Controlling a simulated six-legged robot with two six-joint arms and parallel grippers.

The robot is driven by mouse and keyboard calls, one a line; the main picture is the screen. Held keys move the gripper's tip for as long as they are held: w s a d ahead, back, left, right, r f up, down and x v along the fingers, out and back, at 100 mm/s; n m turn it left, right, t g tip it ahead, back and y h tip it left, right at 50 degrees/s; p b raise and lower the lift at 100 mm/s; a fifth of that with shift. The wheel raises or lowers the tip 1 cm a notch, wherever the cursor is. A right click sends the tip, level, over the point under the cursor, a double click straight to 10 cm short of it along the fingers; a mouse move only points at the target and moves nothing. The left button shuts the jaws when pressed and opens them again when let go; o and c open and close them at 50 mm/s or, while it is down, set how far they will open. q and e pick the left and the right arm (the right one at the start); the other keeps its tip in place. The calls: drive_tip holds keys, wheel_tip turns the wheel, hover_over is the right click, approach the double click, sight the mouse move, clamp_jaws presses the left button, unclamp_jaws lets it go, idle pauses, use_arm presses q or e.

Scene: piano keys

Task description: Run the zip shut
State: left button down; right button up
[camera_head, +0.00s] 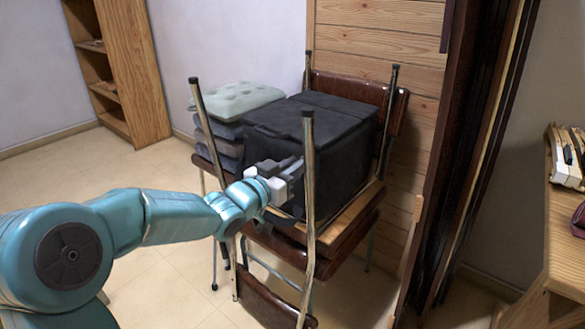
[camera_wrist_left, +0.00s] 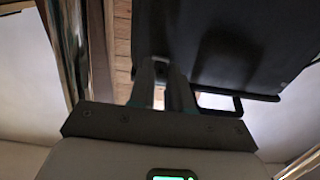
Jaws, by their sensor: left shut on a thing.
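A black, box-shaped bag (camera_head: 340,124) sits on stacked upside-down chairs, its top closed flat and its near side facing my arm. My left gripper (camera_head: 290,167) reaches the bag's near left side. In the left wrist view, the gripper (camera_wrist_left: 168,72) has its fingers close together at the edge of the dark bag (camera_wrist_left: 225,45). It is shut on a small part there, most likely the zip pull, which the fingers hide. The zip line is too dark to make out. A black loop like a handle (camera_wrist_left: 238,104) shows beside the fingers. My right gripper is out of view.
Metal chair legs (camera_head: 309,190) stand up close around the bag and my gripper. Folded cushions (camera_head: 232,100) are stacked left of the bag. A wooden shelf (camera_head: 135,80) stands behind. A wooden table (camera_head: 560,240) is at right. Floor at left is free.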

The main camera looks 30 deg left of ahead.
use_arm(q)
drive_tip(key=shift+d+f, duration=0.15)
drive_tip(key=shift+d, duration=0.15)
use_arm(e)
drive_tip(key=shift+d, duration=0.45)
use_arm(q)
drive_tip(key=c, duration=1.1)
unclamp_jaws()
drive_tip(key=shift+d, duration=0.1)
drive_tip(key=shift+o, duration=0.2)
drive_tip(key=s+a+p, duration=0.1)
drive_tip(key=s+p, duration=0.2)
drive_tip(key=s, duration=1.3)
drive_tip(key=shift+s+a, duration=0.15)
drive_tip(key=shift+a, duration=0.25)
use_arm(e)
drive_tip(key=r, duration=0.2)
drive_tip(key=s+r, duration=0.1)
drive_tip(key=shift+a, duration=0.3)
